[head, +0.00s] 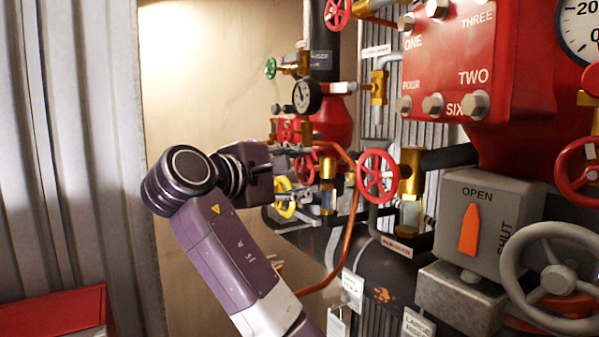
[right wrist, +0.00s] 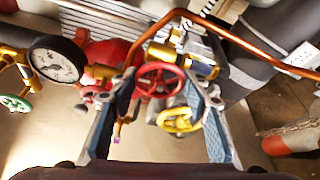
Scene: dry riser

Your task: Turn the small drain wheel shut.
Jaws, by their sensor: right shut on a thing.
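My right gripper (head: 290,165) reaches in among the small valves left of the red box, partly hidden by its own wrist. In the right wrist view its two fingers (right wrist: 162,88) stand on either side of a small red handwheel (right wrist: 160,80), and the gripper is shut on it. This wheel shows partly in the head view (head: 305,168). A small yellow wheel (right wrist: 180,120) sits just below it between the fingers; it also shows in the head view (head: 284,204). No readable label tells which is the drain wheel. My left gripper is out of view.
A copper pipe (head: 352,210) curves close beside the gripper. A larger red wheel (head: 377,175), a gauge (head: 306,96) and a green wheel (head: 270,68) are nearby. A grey box with an orange lever (head: 468,232) and a grey wheel (head: 553,278) stand right. The left is open.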

